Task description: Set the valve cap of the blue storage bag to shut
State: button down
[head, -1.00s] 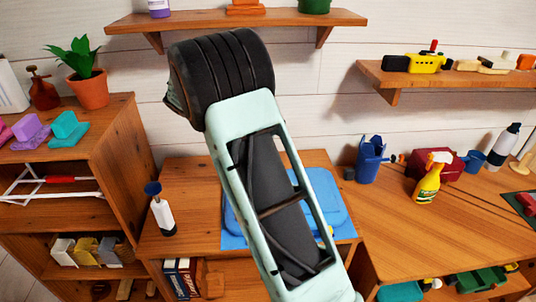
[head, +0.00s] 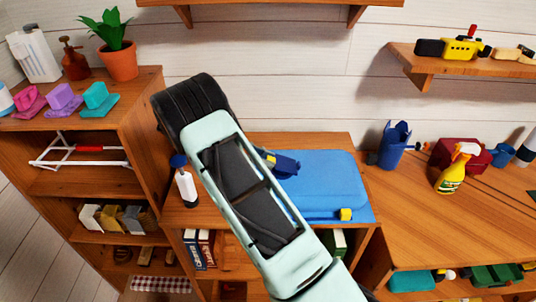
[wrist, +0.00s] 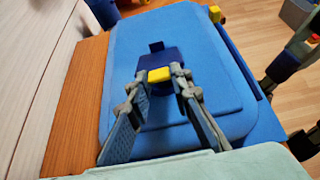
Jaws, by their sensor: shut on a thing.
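The blue storage bag (head: 330,180) lies flat on top of the wooden cabinet, partly hidden by my arm in the head view. It fills the middle of the wrist view (wrist: 190,40). A dark blue valve cap (head: 285,164) with a yellow tab stands on the bag's upper face; in the wrist view the yellow tab (wrist: 159,75) is between my fingertips. My gripper (wrist: 161,78) is shut on this tab, above the bag. How far the cap is tilted is hard to tell.
A yellow piece (head: 346,214) is at the bag's front right corner. A white bottle with a blue top (head: 186,185) stands left of my arm. A blue holder (head: 394,145) and a yellow spray bottle (head: 452,172) stand on the right-hand table (head: 440,225). The wall is close behind.

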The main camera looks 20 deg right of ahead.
jog(key=shift+a+f, duration=0.25)
jog(key=shift+f, duration=0.4)
jog(key=c, duration=1.7)
grip_release()
jog(key=shift+d+r, duration=0.1)
jog(key=shift+w+a+r, duration=0.1)
jog(key=shift+a, duration=0.1)
jog(key=v, duration=0.7)
